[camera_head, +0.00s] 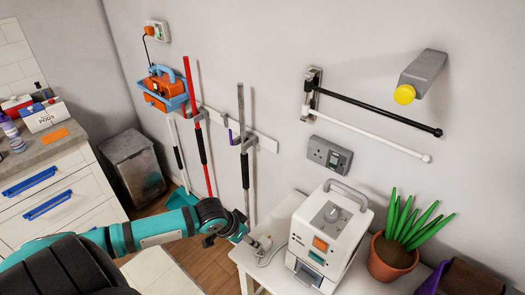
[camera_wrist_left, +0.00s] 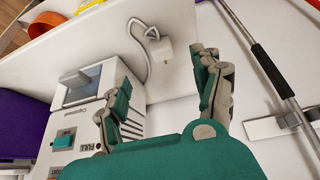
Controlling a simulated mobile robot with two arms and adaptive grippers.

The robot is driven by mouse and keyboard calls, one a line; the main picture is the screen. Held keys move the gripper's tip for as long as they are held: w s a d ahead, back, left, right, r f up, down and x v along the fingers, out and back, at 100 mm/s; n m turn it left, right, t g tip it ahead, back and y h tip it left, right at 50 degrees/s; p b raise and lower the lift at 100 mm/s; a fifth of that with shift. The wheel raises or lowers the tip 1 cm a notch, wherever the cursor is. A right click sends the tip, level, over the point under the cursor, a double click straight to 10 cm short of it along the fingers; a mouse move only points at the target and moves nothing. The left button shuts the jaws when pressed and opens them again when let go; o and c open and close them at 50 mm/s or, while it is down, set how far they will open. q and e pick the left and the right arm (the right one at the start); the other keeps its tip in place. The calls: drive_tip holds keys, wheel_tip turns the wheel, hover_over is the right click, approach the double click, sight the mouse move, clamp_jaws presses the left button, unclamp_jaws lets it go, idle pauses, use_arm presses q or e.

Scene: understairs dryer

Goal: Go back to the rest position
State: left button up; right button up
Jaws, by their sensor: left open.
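My left gripper (camera_head: 250,240) is at the left edge of the white table, left of the white appliance (camera_head: 330,235). In the left wrist view the gripper (camera_wrist_left: 163,72) has its two fingers spread with nothing between them. A white plug (camera_wrist_left: 161,51) on a white cable lies on the table beyond the fingertips, apart from them as far as I can see. The appliance (camera_wrist_left: 82,125) also shows in that view, behind the left finger. My right gripper is not in view.
A grey wall socket (camera_head: 329,156) is above the appliance. A potted plant (camera_head: 394,258) stands to its right. Mops and poles (camera_head: 243,150) hang on the wall behind my left gripper. A drawer cabinet (camera_head: 50,195) and a grey bin (camera_head: 134,165) stand at left.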

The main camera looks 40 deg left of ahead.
use_arm(q)
drive_tip(key=s+d+m, duration=0.1)
drive_tip(key=s+d, duration=0.7)
drive_tip(key=d, duration=0.3)
drive_tip(key=s+d+r+g, duration=0.2)
drive_tip(key=s+r, duration=0.2)
drive_tip(key=s, duration=0.5)
wheel_tip(320, 180, down, 28)
drive_tip(key=g+b, duration=0.1)
drive_tip(key=b, duration=0.2)
drive_tip(key=s+a+f+g+y+b, duration=0.1)
drive_tip(key=s+a+f+b, duration=0.1)
drive_tip(key=s+f, duration=1.5)
wheel_tip(320, 180, down, 3)
drive_tip(key=shift+s+a+f+b, duration=0.2)
drive_tip(key=shift+s+a+b, duration=0.15)
drive_tip(key=shift+b, duration=0.2)
